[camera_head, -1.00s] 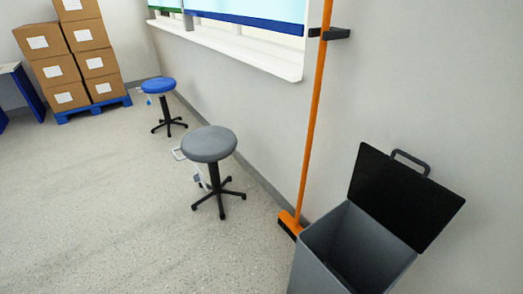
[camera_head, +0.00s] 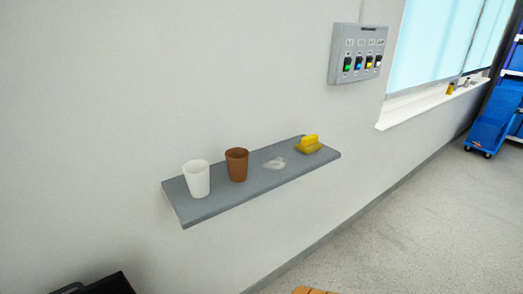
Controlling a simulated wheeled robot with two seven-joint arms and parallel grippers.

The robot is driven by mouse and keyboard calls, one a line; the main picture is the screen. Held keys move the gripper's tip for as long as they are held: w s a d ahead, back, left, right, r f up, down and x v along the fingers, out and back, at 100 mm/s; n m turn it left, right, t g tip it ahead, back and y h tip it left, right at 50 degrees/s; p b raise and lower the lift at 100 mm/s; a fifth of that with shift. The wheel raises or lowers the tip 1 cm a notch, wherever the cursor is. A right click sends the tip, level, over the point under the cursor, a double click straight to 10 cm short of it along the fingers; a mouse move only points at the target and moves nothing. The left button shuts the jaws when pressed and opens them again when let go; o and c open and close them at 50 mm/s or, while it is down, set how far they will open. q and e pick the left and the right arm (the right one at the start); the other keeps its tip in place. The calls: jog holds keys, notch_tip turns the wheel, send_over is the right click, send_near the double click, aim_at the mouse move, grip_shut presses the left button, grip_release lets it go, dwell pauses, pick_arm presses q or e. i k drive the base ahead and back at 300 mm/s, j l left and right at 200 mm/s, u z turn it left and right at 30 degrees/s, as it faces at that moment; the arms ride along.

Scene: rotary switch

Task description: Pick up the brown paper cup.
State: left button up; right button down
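The brown paper cup (camera_head: 237,166) stands upright on a grey wall shelf (camera_head: 220,203). It is just right of a white cup (camera_head: 196,180), with a small gap between them. Nothing holds or covers the brown cup. Neither of my grippers shows in the head view.
On the shelf, right of the cups, are a pale flat item (camera_head: 275,163) and a yellow object (camera_head: 308,146). A grey switch panel (camera_head: 357,54) hangs above. A black lid (camera_head: 108,287) shows at lower left, a brown edge (camera_head: 312,291) at bottom. Open floor (camera_head: 440,215) lies right.

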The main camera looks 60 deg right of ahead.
aim_at(238, 166)
jog(key=z, duration=1.85)
